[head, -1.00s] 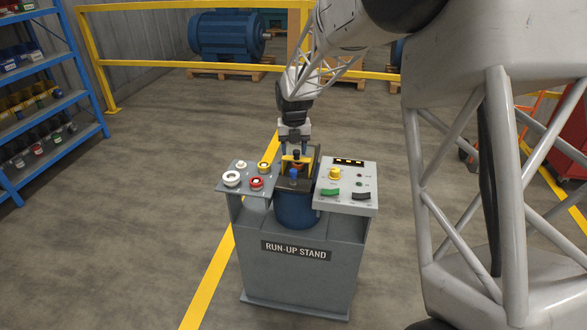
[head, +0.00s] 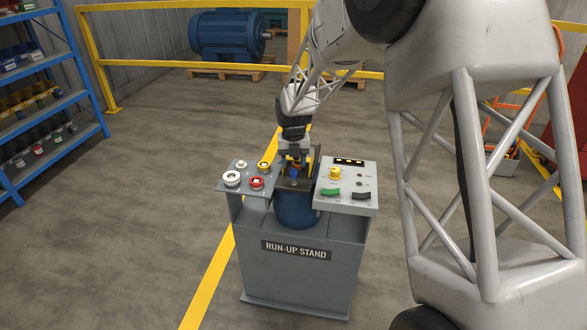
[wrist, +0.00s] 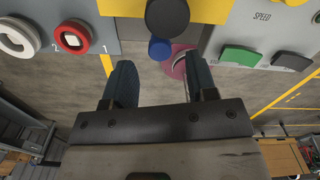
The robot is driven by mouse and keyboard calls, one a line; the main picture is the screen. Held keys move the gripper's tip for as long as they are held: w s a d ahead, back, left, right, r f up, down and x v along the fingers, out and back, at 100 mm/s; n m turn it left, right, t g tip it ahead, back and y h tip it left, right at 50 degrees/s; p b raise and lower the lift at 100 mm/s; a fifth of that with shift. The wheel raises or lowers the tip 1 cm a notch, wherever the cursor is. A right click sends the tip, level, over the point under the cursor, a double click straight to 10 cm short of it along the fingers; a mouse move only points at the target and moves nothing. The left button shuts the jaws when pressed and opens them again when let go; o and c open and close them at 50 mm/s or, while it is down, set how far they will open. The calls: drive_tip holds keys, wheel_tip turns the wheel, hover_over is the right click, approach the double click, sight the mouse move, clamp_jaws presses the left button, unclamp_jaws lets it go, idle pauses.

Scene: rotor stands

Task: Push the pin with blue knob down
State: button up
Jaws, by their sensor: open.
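The pin's blue knob (head: 293,174) shows at the middle of the run-up stand (head: 298,268), just below my gripper (head: 295,160). In the wrist view the blue knob (wrist: 159,49) sits at the near edge of a yellow bracket (wrist: 210,10), below a larger black knob (wrist: 167,18). My gripper (wrist: 160,78) is open, with its two dark blue fingers apart and nothing between them. The blue knob appears between and a little beyond the fingertips. I cannot tell whether a finger touches it. The pin's shaft is hidden.
A left panel holds a white ring (head: 232,179), a red ring (head: 256,183) and yellow parts. A right panel has a yellow knob (head: 335,173), a green switch (head: 330,192) and a black switch (head: 362,196). Both flank the knob closely. Floor around the stand is clear.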

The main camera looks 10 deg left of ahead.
sight(293, 174)
drive_tip(key=shift+f, duration=1.5)
clamp_jaws()
